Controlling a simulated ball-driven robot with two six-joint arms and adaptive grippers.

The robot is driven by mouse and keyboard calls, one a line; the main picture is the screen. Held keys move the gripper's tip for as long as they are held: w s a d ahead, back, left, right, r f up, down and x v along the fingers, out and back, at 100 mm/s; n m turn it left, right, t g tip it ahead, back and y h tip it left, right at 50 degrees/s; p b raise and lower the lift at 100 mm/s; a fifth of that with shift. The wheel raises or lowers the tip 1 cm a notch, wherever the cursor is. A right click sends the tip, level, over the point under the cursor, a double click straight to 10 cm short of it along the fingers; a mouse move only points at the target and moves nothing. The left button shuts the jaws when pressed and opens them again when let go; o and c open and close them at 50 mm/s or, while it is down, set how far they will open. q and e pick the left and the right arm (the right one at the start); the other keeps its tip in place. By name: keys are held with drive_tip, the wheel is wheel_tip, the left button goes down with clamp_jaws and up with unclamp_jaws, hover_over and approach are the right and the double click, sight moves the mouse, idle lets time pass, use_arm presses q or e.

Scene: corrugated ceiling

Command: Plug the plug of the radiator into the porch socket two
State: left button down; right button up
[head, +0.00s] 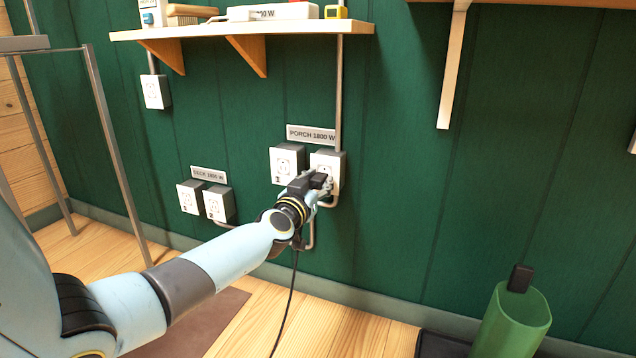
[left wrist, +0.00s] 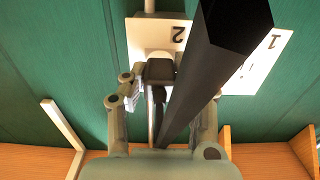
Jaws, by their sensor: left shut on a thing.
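The right-hand socket under the "PORCH 1800 W" sign is porch socket two (head: 326,161), a white box on the green wall. In the left wrist view its plate (left wrist: 143,36) bears a "2" and appears upside down. My left gripper (head: 323,187) is right at this socket, shut on the dark plug (left wrist: 160,71). The plug faces the plate and looks very close to it or touching; I cannot tell whether its pins are in. A black cord (head: 289,305) hangs from the gripper. The radiator is not recognisable, and my right gripper is out of view.
Porch socket one (head: 287,164) adjoins on the left; two deck sockets (head: 205,202) are lower left. A wooden shelf (head: 200,32) with several items is above. A metal frame (head: 110,130) stands at left, a green container (head: 512,325) at lower right. The wall right of the sockets is clear.

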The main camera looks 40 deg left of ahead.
use_arm(q)
drive_tip(key=shift+p, duration=0.4)
idle(0.7)
drive_tip(key=shift+w+a, duration=0.1)
drive_tip(key=shift+w, duration=0.35)
drive_tip(key=c, duration=0.9)
unclamp_jaws()
drive_tip(key=shift+s, duration=0.1)
drive_tip(key=v, duration=1.2)
